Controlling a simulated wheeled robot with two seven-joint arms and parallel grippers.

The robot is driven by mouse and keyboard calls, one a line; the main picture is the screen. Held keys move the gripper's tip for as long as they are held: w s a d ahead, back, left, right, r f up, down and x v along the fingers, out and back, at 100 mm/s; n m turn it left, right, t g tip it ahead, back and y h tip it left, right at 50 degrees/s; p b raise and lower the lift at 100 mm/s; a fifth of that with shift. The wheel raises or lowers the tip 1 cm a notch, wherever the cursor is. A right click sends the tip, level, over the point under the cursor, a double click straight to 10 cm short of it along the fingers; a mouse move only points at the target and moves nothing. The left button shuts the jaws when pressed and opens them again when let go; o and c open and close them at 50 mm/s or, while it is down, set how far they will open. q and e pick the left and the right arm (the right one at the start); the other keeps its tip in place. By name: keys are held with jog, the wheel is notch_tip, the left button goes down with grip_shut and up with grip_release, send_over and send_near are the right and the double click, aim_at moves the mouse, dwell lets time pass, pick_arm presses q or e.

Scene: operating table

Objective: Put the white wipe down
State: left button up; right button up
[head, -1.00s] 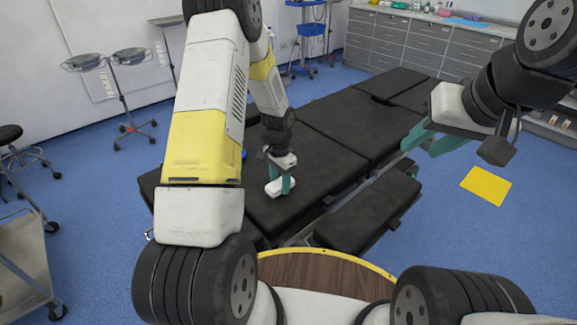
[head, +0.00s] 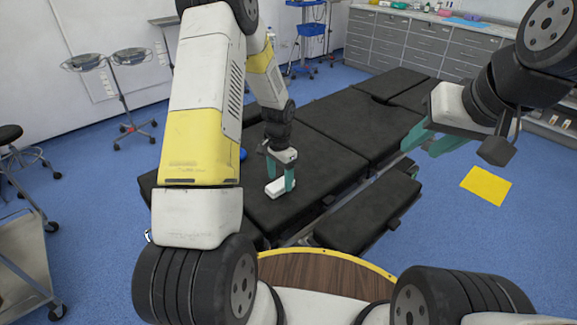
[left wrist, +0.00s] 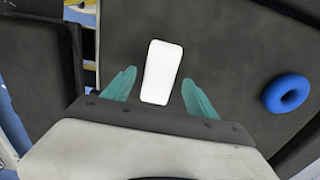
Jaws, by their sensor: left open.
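The white wipe (head: 277,188), a small white block shape, lies on the black padded operating table (head: 325,150). In the left wrist view the wipe (left wrist: 161,72) lies between and beyond my teal fingertips, with a gap on each side. My left gripper (head: 280,180) is open just above the wipe, fingers pointing down; it also shows in the left wrist view (left wrist: 158,88). My right gripper (head: 431,142) is open and empty, off to the right beyond the table's side.
A blue ring (left wrist: 288,93) lies on the table beside the wipe, partly hidden by my left arm in the head view (head: 243,155). A yellow square (head: 486,186) lies on the blue floor. Grey cabinets (head: 425,45) stand at the back. The table beyond the wipe is clear.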

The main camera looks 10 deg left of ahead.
pick_arm(q)
notch_tip(320, 180, up, 9)
notch_tip(320, 180, up, 17)
jog(key=n+t, duration=0.3)
send_over(280, 182)
jog(key=s, duration=0.9)
jog(key=s+d+r+n+t+h, duration=0.1)
jog(key=s+r+n, duration=0.1)
jog(key=s+r, duration=0.2)
jog(key=s+d+r+n+t+h, duration=0.1)
jog(key=s+r+n+t, duration=0.1)
jog(key=s, duration=0.9)
jog(key=shift+s+d+r, duration=0.15)
jog(key=shift+s+r, duration=0.15)
jog(key=shift+r, duration=0.6)
